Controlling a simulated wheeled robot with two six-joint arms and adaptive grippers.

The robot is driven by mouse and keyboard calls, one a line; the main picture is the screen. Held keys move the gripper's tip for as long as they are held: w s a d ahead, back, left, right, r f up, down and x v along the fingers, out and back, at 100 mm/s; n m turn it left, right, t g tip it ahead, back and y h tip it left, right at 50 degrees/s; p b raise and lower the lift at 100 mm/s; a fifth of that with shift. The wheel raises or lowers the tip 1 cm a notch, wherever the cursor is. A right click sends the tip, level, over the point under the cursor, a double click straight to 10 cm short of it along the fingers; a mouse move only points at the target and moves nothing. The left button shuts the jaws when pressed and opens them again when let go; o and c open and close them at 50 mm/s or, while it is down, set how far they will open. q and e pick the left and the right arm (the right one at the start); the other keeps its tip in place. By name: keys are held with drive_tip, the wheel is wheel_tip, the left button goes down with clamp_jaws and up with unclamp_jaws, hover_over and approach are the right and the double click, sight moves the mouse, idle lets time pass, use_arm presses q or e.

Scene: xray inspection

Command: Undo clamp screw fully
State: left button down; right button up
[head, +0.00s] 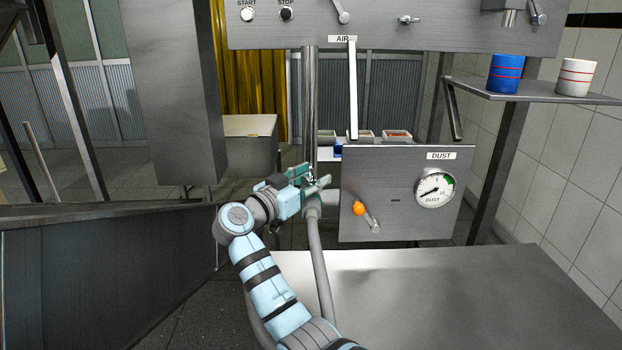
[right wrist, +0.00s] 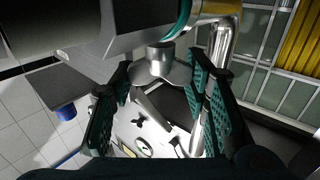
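My right gripper (head: 318,186) is at the upright metal pipe (head: 311,110), left of the dust panel, near the pipe's lower end where a grey hose begins. The clamp and its screw are too small and too covered by the gripper to make out in the head view. In the right wrist view, the green fingers are spread wide on either side of a flat grey metal piece with a round stub (right wrist: 160,57). It looks like part of the clamp, and contact with the fingers cannot be told. My left gripper is not in view.
The dust panel (head: 405,220) stands close on the right, with an orange-knobbed lever (head: 359,209) and a gauge (head: 435,189). A bare metal table (head: 430,300) lies in front. A shelf (head: 530,93) at right holds a blue cup (head: 506,74) and a white cup (head: 576,78).

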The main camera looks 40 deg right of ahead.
drive_tip(key=c, duration=0.3)
drive_tip(key=shift+n+t, duration=0.3)
drive_tip(key=shift+t, duration=0.2)
drive_tip(key=n+t+y+p, duration=0.1)
drive_tip(key=n+t, duration=0.1)
drive_tip(key=n+t+y+p, duration=0.1)
drive_tip(key=n+t+p, duration=0.1)
drive_tip(key=t, duration=0.1)
drive_tip(key=shift+r+t+y, duration=0.15)
drive_tip(key=shift+t+y, duration=0.15)
drive_tip(key=n+t+y+p, duration=0.1)
drive_tip(key=n+t+y, duration=0.1)
drive_tip(key=t, duration=0.1)
drive_tip(key=shift+p, duration=0.35)
drive_tip(key=shift+n+t+y+p, duration=0.55)
drive_tip(key=shift+n+t+y, duration=0.8)
drive_tip(key=shift+y, duration=0.55)
drive_tip(key=o, duration=1.2)
